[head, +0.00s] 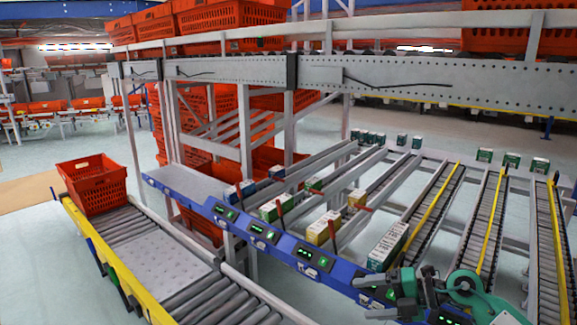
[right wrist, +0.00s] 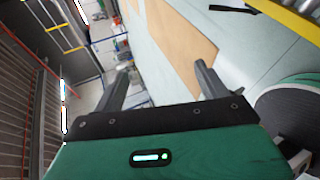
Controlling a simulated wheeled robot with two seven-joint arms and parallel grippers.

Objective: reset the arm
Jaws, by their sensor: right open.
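My right gripper (head: 368,297) comes in at the bottom right of the head view, on a green and dark arm. It is in front of the blue display rail of the rack. In the right wrist view its two dark fingers (right wrist: 163,78) stand well apart with nothing between them, over floor and a tan patch. My left gripper is not in view.
An orange tote (head: 95,188) sits at the far end of a roller conveyor (head: 210,300) at left. The blue rail (head: 225,213) carries lit displays. Small cartons, including a green and white box (head: 388,246) near my right gripper, stand on sloping lanes. Orange totes fill the upper shelf.

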